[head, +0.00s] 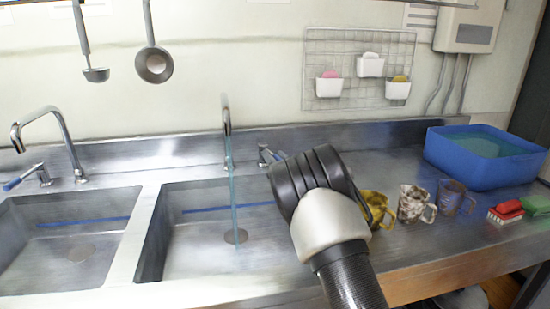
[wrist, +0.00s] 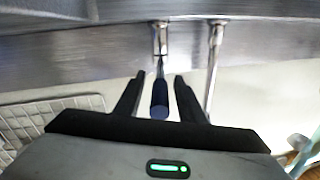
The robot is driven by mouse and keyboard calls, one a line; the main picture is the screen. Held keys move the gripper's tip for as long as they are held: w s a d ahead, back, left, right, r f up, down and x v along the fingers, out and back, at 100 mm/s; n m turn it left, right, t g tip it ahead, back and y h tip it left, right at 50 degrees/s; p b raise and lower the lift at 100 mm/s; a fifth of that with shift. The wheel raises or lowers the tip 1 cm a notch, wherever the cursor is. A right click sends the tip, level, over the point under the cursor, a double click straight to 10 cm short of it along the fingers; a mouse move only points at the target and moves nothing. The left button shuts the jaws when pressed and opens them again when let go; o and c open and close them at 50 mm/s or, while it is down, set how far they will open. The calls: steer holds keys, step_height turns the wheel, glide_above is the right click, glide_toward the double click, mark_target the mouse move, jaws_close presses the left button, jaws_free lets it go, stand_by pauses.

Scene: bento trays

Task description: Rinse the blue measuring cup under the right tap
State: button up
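The right tap (head: 227,115) stands over the right sink (head: 152,245), and a stream of water (head: 234,205) falls from it. Its lever (head: 266,153) is beside it, partly hidden by my arm. In the wrist view, the lever's blue handle (wrist: 159,100) lies between the two fingers of my gripper (wrist: 157,90), which is open with a gap on each side. The tap's spout also shows there (wrist: 215,65). No clear measuring cup shows; the nearest match is a bluish, brown-marked mug (head: 455,197) standing on the counter at right.
A yellow mug (head: 377,207), partly behind my arm, and a mottled mug (head: 414,203) stand left of the bluish one. Red and green sponges (head: 508,209) and a blue basin of water (head: 475,165) are further right. The left sink (head: 20,205) has its own tap (head: 62,135).

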steer(key=p+v, duration=0.2)
steer(key=v, duration=1.5)
steer(key=shift+s, duration=0.3)
